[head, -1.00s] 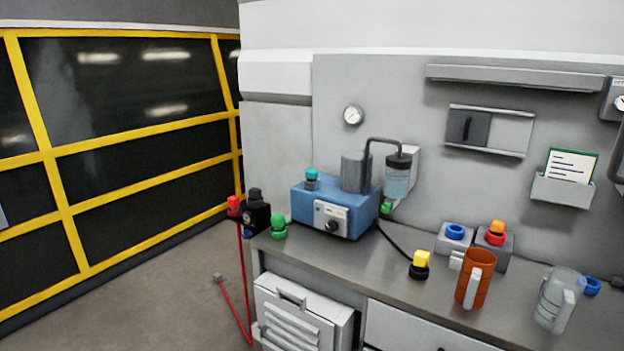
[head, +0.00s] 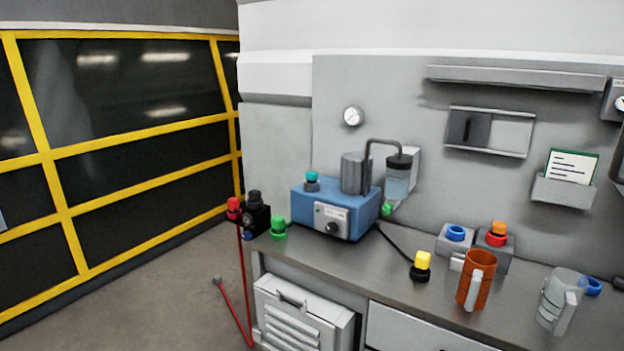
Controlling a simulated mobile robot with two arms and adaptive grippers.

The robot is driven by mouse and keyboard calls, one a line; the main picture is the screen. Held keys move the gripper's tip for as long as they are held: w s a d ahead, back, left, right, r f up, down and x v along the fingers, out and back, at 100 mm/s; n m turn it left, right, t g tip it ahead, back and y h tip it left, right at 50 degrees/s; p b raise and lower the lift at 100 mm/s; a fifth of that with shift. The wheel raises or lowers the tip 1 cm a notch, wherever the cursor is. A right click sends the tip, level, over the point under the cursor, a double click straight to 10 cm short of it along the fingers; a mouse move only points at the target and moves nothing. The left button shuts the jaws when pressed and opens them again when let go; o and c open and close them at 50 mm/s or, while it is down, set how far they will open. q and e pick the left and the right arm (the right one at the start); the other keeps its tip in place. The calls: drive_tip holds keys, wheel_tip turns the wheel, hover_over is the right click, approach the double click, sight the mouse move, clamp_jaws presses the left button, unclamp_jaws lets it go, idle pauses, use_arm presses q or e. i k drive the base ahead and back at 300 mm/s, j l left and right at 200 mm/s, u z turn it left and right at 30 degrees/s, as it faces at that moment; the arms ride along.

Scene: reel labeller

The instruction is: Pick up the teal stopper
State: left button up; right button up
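The teal stopper (head: 312,176) sits upright on a grey neck at the top left of the blue pump box (head: 318,208). The box stands on the grey bench against the wall panel, left of centre in the head view. The stopper is unobstructed in this view. Neither of my grippers shows in the head view.
The bench (head: 345,263) holds a yellow-topped black piece (head: 421,266), an orange mug (head: 476,280), a clear jug (head: 556,303) and a green stopper (head: 278,228). A grey cylinder (head: 354,172) and a bent pipe rise beside the teal stopper. Bench space in front of the box is clear.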

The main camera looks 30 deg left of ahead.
sight(311, 177)
drive_tip(key=i+j+z, duration=0.1)
drive_tip(key=j, duration=0.4)
drive_tip(key=i+j, duration=0.15)
drive_tip(key=j, duration=0.4)
drive_tip(key=i+j+z, duration=0.15)
drive_tip(key=j, duration=0.35)
drive_tip(key=j+z, duration=0.1)
drive_tip(key=j, duration=0.4)
